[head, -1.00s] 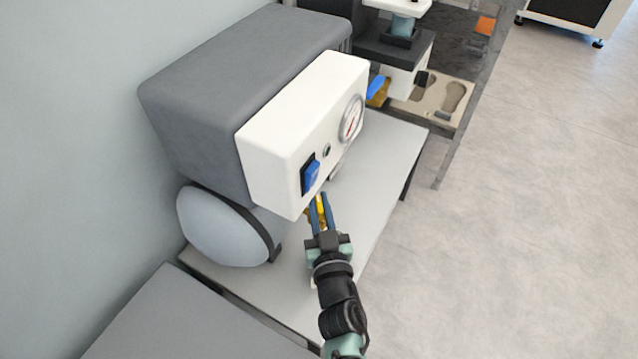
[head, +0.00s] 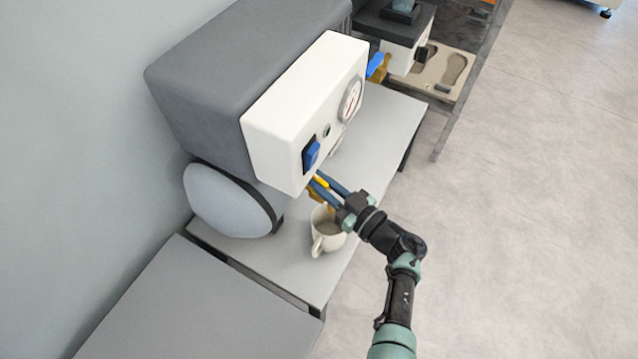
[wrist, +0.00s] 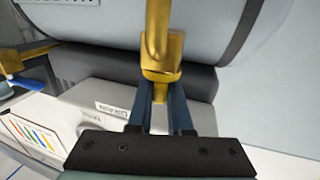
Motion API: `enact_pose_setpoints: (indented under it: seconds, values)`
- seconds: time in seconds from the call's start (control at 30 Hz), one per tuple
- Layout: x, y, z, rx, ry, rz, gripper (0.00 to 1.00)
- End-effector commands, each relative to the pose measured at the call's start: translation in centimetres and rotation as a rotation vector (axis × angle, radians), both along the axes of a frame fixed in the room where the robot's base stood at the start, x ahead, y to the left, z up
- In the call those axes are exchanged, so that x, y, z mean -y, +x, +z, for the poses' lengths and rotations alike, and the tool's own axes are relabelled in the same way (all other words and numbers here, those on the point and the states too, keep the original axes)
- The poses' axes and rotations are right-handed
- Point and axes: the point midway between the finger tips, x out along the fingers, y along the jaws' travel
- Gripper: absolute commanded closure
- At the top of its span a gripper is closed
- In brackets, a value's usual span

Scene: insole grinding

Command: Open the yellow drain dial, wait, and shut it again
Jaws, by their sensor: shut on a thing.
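The yellow drain dial (head: 322,183) sits low under the white front panel of the compressor (head: 305,110). My gripper (head: 321,182) has its blue fingers closed around the dial, coming in from the lower right. In the wrist view, the two fingers (wrist: 166,98) meet the brass-yellow fitting (wrist: 161,72) under the grey tank (wrist: 205,40). The fingers partly hide the dial, so its exact angle cannot be told. A white mug (head: 325,232) stands on the bench just below the fingers, its handle towards the front.
The panel carries a blue switch (head: 311,155) and a round gauge (head: 350,100). The light grey bench (head: 385,130) is clear to the right of the compressor. A blue-handled valve (head: 376,65) and a beige insole tray (head: 447,72) lie behind. Open floor is at right.

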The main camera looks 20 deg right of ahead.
Motion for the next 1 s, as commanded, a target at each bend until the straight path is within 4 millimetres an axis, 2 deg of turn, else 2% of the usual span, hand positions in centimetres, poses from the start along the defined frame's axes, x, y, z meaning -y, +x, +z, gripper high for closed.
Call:
enact_pose_setpoints:
  seconds: [0.03, 0.4, 1.0]
  values:
    - [0.51, 0.12, -0.27, 0.007, -0.002, 0.029, 1.00]
    - [0.26, 0.08, -0.10, 0.006, -0.001, 0.228, 1.00]
    - [0.22, -0.10, 0.14, 0.001, 0.000, 0.277, 1.00]
